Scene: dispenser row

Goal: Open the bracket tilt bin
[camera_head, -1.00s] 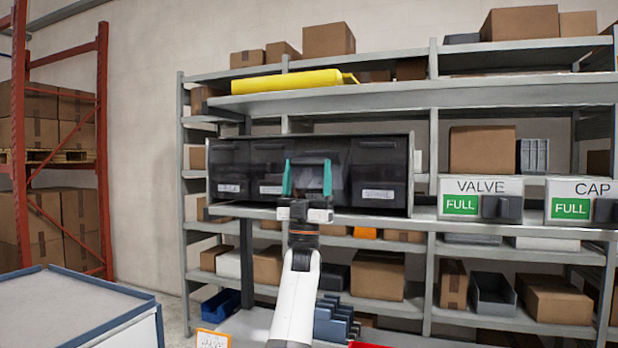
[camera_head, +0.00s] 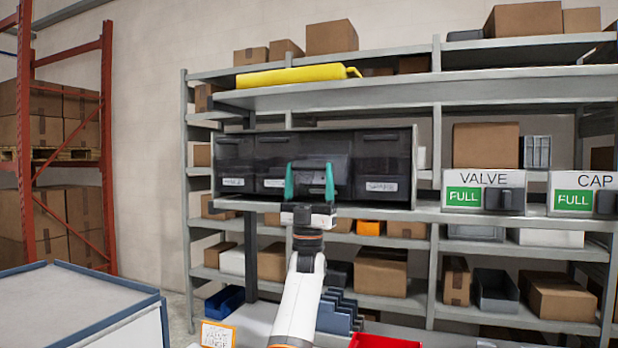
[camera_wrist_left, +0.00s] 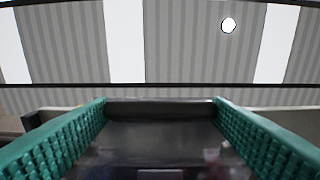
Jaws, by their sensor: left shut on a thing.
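A row of dark, see-through tilt bins sits in one housing on the shelf in the head view. The bin at my left gripper (camera_head: 310,180) is the tilt bin (camera_head: 325,153), third from the left; its front seems tipped out toward me. Its label is too blurred to read, so I cannot confirm it says bracket. The teal fingers stand one on each side of its front and are shut on it. In the left wrist view its dark panel (camera_wrist_left: 160,135) spans the gap between the fingers. My right gripper is not in view.
VALVE (camera_head: 483,192) and CAP (camera_head: 585,194) dispensers with green FULL signs stand to the right on the same shelf. A yellow roll (camera_head: 297,76) lies on the shelf above. A red bin (camera_head: 385,341) is low in front. A blue-edged table (camera_head: 80,300) stands at left.

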